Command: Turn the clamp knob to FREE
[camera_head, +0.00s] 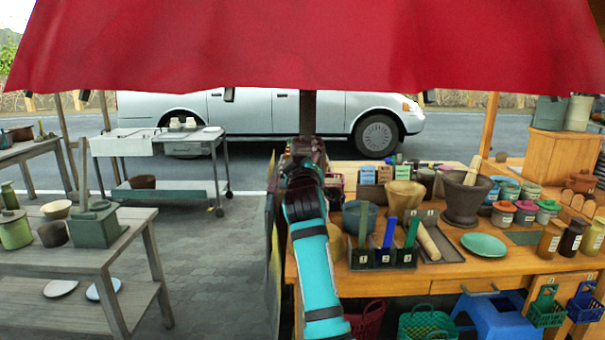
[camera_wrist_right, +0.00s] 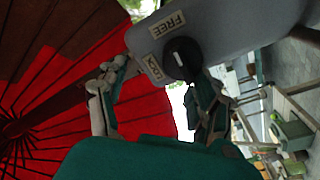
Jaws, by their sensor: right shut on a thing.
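The clamp knob (camera_wrist_right: 182,58) is a round black knob with a short white mark, on a grey housing (camera_wrist_right: 235,25) in the right wrist view. A FREE label (camera_wrist_right: 167,24) and a LOCK label (camera_wrist_right: 153,67) sit beside it. I cannot tell clearly which label the mark points to. My right gripper (camera_wrist_right: 157,82) is shut on the knob, its fingers to either side and the right one close against the black part. In the head view my right gripper (camera_head: 305,150) is up at the dark pole under the red canopy; the knob is hidden there. My left gripper is not in view.
The red canopy (camera_head: 300,45) hangs over the scene. A wooden stall table (camera_head: 380,283) with bowls, jars and a mortar (camera_head: 467,200) stands right of my arm. A grey work table (camera_head: 90,255) is at left, with open paving (camera_head: 200,265) between. A silver car is behind.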

